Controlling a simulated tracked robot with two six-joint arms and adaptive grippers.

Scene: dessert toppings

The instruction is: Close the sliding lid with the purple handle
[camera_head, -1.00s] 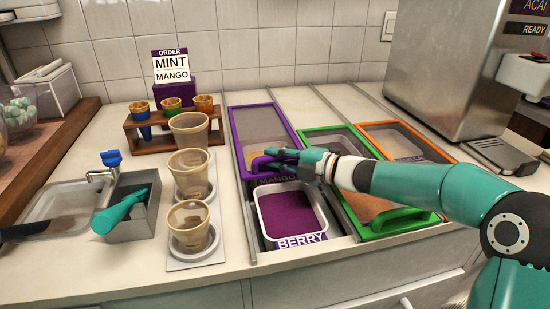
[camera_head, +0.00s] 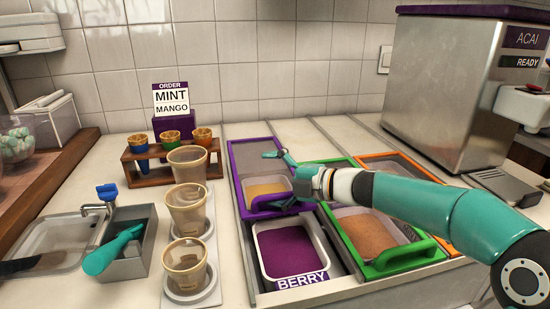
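The purple-framed sliding lid (camera_head: 237,186) lies at the back of its track, over the mango tub (camera_head: 265,188). Its purple handle (camera_head: 262,206) is at the front edge, partly hidden by my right gripper. In front of it the berry tub (camera_head: 289,250), filled with purple, is uncovered. My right gripper (camera_head: 281,178) reaches in from the right at the lid's front part. Its fingers look spread, one pointing back over the lid and one low near the handle. Contact is hard to tell. My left gripper is not in view.
A green-handled lid (camera_head: 400,260) and an orange-framed lid (camera_head: 375,156) lie right of the purple one, partly under my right arm. Several cups (camera_head: 186,208) stand to the left, with a small sink (camera_head: 60,240) beyond. A steel machine (camera_head: 440,80) stands at back right.

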